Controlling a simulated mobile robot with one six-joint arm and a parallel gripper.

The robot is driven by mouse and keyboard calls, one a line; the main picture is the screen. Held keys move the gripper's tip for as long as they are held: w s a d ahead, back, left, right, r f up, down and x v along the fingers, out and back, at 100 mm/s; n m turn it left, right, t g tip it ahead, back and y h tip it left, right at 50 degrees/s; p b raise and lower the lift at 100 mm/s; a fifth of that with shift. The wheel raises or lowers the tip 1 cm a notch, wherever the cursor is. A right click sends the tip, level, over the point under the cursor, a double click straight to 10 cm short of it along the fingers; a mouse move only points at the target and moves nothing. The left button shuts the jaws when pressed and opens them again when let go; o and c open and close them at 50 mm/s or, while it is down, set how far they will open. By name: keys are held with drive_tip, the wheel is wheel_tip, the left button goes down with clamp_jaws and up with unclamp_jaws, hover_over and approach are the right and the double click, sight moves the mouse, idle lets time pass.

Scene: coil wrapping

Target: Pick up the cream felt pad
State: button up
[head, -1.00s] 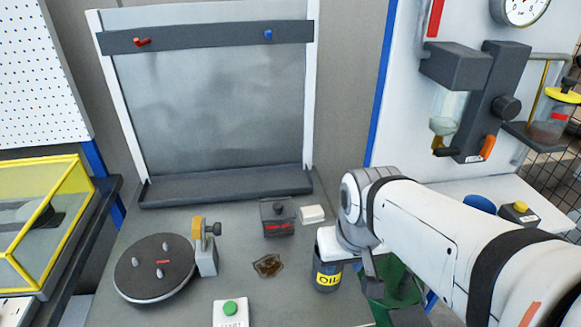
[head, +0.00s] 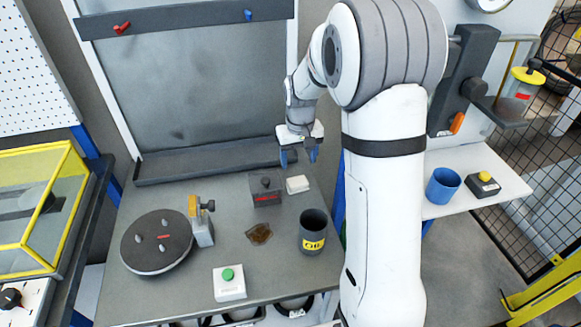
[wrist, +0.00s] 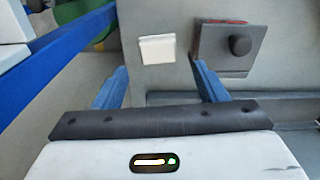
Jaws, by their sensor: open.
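The cream felt pad (head: 298,184) is a small pale block lying on the grey bench, just right of a dark box with a black knob. It also shows in the wrist view (wrist: 157,50), flat on the bench beyond my fingertips. My gripper (head: 299,157) is open and empty, with blue fingers. It is above the back of the bench, close to the pad and apart from it. In the wrist view my gripper (wrist: 160,75) has its two fingers spread, with the pad ahead of the gap between them.
The dark knobbed box (head: 265,189) stands close beside the pad. An oil cup (head: 312,232) stands nearer the front, and a brown spill (head: 259,234) lies left of it. A round turntable (head: 157,242) with pegs is at left. A dark ledge (head: 215,163) runs along the back.

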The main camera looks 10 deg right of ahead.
drive_tip(key=p, duration=0.1)
hover_over(296, 177)
drive_tip(key=f, duration=0.3)
drive_tip(key=shift+w+a+f, duration=0.1)
drive_tip(key=shift+w+f, duration=0.1)
drive_tip(key=shift+f, duration=0.2)
drive_tip(key=f+p, duration=0.1)
drive_tip(key=f, duration=0.4)
drive_tip(key=f+p, duration=0.1)
drive_tip(key=f, duration=0.2)
drive_tip(key=shift+s+p, duration=0.3)
drive_tip(key=shift+r, duration=0.1)
drive_tip(key=c, duration=0.6)
